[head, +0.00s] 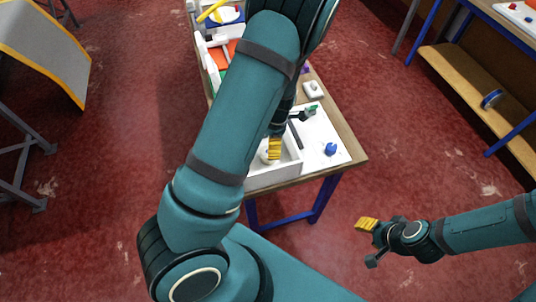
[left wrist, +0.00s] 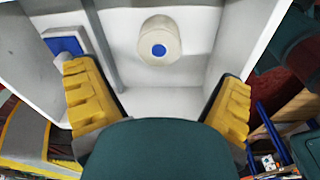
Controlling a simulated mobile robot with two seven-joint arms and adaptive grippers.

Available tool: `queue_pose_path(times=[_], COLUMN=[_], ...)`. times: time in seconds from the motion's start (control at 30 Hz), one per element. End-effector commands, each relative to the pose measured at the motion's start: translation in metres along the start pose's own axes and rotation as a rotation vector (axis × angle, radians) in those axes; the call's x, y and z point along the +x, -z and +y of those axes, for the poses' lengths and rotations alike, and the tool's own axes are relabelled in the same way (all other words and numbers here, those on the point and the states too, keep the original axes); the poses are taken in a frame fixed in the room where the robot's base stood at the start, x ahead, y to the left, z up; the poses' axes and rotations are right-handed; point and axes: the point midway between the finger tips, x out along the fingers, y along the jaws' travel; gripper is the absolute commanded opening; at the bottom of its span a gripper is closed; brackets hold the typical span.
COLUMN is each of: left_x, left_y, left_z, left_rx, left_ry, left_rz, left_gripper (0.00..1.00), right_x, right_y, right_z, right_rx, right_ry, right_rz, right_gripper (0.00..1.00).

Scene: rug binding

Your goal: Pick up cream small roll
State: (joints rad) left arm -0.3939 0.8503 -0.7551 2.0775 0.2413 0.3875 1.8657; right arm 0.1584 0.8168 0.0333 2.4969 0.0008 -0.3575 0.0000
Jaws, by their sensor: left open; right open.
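The cream small roll (left wrist: 160,34), with a blue core, sits inside a white bin (left wrist: 200,98) in the left wrist view. In the head view the roll (head: 265,154) is partly hidden behind a yellow finger of my left gripper. My left gripper (head: 275,149) is over the bin on the table. In the left wrist view its two yellow fingers (left wrist: 157,80) are wide apart with nothing between them, and the roll lies beyond them, near the middle. My right gripper (head: 370,243) is open and empty over the floor, right of the table.
The table (head: 357,155) carries a white board (head: 325,130) with a blue piece (head: 330,149) right of the bin. My left arm hides much of the table. A shelf unit (head: 475,85) stands at right. Red floor lies clear between.

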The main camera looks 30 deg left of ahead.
Motion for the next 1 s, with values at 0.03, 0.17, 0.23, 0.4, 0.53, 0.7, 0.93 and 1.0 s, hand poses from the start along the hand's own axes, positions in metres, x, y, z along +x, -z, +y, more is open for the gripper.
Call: queue_pose_path(times=[0.03,0.17,0.23,0.4,0.53,0.7,0.93,1.0], left_x=[0.010,0.023,0.026,0.040,0.061,0.079,0.081,0.081], left_y=[0.001,0.000,0.000,0.000,0.001,0.000,0.000,0.000], left_z=[0.000,0.000,0.000,0.000,0.000,0.000,0.000,0.000], left_rx=[-0.001,0.000,0.000,0.001,0.001,0.001,0.000,0.001], left_ry=[0.001,0.000,0.000,0.001,0.001,0.000,-0.001,-0.001], left_rz=[0.002,0.001,0.000,0.001,0.001,0.001,0.000,0.000], left_gripper=[0.95,0.95,0.95,0.95,0.95,0.95,0.95,0.92], right_x=[0.002,0.003,0.003,0.004,0.006,0.007,0.007,0.007], right_y=[0.000,0.000,-0.001,-0.001,-0.001,-0.001,-0.001,-0.001], right_z=[0.001,0.001,0.001,0.001,0.002,0.003,0.003,0.003], right_rx=[0.000,0.000,0.000,0.000,0.001,0.001,0.001,0.001], right_ry=[0.000,0.000,0.000,0.000,0.000,0.000,0.000,0.000], right_rz=[0.000,0.000,0.000,0.001,0.001,0.001,0.001,0.001], right_gripper=[0.47,0.47,0.47,0.47,0.47,0.47,0.47,0.47])
